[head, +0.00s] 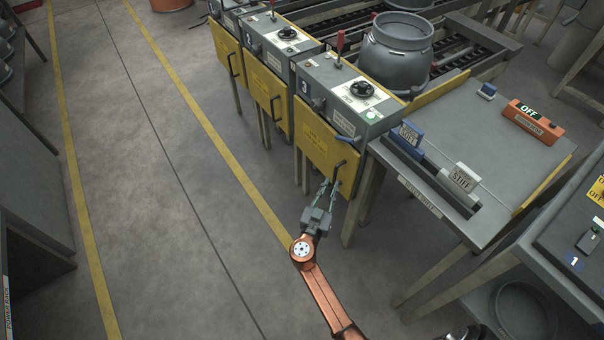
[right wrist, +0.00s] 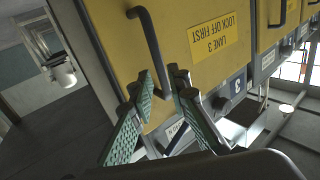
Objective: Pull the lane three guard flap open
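The lane three guard flap (head: 318,138) is a yellow panel on the front of the grey box marked 3; it hangs upright and looks closed. It fills much of the right wrist view (right wrist: 110,45), with a "LANE 3 LOCK OFF FIRST" label (right wrist: 214,40) upside down. Its dark bar handle (right wrist: 147,38) also shows in the head view (head: 337,180). My right gripper (head: 327,186) is at the handle. In the wrist view its fingers (right wrist: 161,78) are apart, either side of the handle's one end; contact is unclear. My left gripper is not in view.
A grey pot (head: 397,50) stands behind. A side table (head: 470,125) with SOFT and STIFF blocks stands right. The floor left is clear.

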